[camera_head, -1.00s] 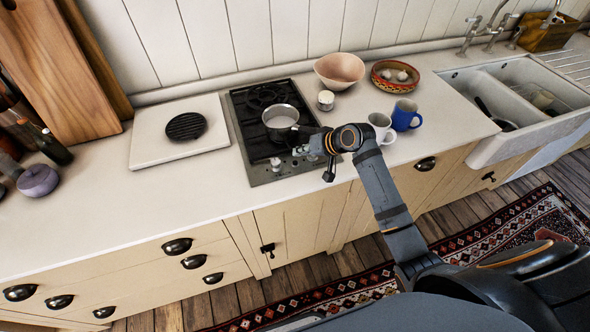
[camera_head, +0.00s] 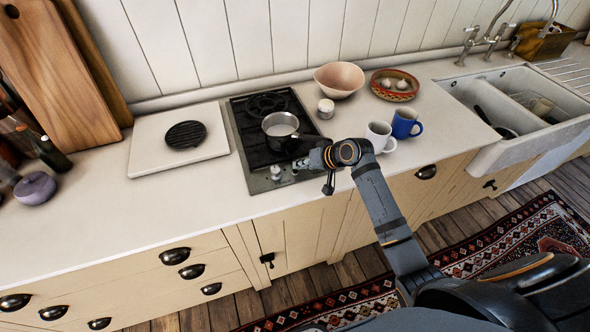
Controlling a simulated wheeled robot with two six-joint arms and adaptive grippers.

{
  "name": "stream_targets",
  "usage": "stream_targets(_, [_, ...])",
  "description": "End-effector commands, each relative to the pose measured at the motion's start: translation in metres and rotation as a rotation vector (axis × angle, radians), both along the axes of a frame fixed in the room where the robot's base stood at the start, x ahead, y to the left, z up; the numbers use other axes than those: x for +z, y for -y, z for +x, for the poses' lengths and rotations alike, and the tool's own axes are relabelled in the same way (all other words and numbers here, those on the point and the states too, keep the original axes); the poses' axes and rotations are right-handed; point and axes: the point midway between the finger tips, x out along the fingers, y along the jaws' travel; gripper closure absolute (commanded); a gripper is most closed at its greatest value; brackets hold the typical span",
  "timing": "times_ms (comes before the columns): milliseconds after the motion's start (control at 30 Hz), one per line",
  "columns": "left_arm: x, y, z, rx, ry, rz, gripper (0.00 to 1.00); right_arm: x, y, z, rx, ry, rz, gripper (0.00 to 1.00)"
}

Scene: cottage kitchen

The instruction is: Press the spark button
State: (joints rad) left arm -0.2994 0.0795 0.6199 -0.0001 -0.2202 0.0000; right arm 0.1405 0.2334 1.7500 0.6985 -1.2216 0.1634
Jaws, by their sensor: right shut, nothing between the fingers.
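The gas hob (camera_head: 240,125) is a dark two-burner plate set in the counter, with a steel control strip (camera_head: 262,184) along its front. A small pan (camera_head: 281,124) stands on the front burner. Metal knobs (camera_head: 276,171) sit on the strip. My right gripper (camera_head: 300,165) is shut and empty, its tips low over the right part of the strip beside the knobs. The spark button cannot be made out; the gripper may hide it. Whether the tips touch the strip cannot be told. My left gripper is not in view.
A white mug (camera_head: 379,136) and a blue mug (camera_head: 405,122) stand close right of my right wrist. A small white jar (camera_head: 326,108), a pink bowl (camera_head: 339,77) and a patterned bowl (camera_head: 394,85) stand behind. A white board (camera_head: 150,150) lies left of the hob.

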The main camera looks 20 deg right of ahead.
Motion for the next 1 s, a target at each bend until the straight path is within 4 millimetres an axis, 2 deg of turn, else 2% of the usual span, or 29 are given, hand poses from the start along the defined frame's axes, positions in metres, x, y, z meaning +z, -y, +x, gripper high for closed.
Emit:
stream_targets(533, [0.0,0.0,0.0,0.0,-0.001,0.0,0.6,0.0,0.0,0.0,0.0,0.0,0.0,1.0])
stream_targets(1000, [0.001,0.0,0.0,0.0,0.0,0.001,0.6,-0.01,0.0,-0.001,0.0,-0.003,0.0,1.0])
